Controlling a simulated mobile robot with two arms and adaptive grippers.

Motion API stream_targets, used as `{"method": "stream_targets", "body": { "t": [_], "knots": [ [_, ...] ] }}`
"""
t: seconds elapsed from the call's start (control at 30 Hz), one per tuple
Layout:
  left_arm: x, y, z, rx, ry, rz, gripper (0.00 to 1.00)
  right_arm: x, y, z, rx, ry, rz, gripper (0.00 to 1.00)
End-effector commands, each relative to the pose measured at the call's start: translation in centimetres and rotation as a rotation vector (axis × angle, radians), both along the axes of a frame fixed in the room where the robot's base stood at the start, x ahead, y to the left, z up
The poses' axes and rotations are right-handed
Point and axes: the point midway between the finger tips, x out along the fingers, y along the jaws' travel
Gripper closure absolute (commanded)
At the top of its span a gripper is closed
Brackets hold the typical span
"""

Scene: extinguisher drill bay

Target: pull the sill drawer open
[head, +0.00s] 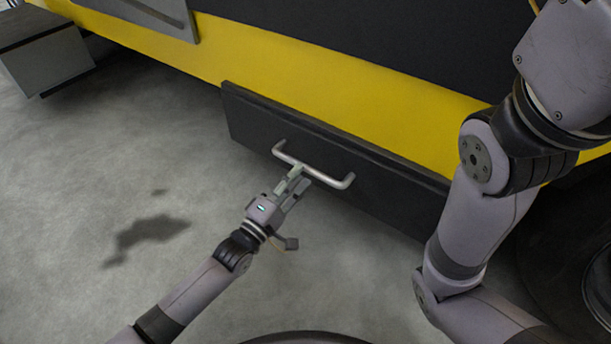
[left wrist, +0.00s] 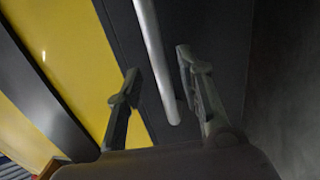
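The sill drawer has a dark grey front (head: 250,121) below a yellow band, and its panel stands slightly proud of it. It also shows in the left wrist view (left wrist: 215,25). Its silver bar handle (head: 330,180) runs along the front. In the left wrist view the handle (left wrist: 151,40) passes between the two fingers. My left gripper (head: 297,178) is at the handle's middle with its fingers (left wrist: 158,63) spread either side of the bar, a gap showing. My right gripper is out of view; only my right arm shows.
The yellow band (head: 300,72) runs above the drawer, with a dark body over it. A grey box-like unit (head: 45,55) stands at the upper left. The concrete floor (head: 110,170) in front of the drawer is clear apart from a shadow.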

Motion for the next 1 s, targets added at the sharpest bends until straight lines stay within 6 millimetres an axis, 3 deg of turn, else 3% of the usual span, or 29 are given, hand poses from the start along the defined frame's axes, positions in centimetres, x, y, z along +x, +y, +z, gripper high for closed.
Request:
{"method": "stream_targets", "body": {
  "t": [0.03,0.23,0.63,1.0],
  "knots": [
    [0.8,-0.6,-0.1,-0.004,-0.003,0.0,0.65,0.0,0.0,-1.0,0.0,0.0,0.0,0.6],
    [2.6,-1.9,0.4,-0.001,-0.001,0.001,0.65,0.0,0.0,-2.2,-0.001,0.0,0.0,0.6],
    [3.1,-2.3,0.8,0.0,0.001,0.001,0.66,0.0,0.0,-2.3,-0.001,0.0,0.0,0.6],
    [3.1,-2.2,0.7,0.001,0.001,0.0,0.91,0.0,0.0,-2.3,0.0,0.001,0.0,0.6]
  ]
}}
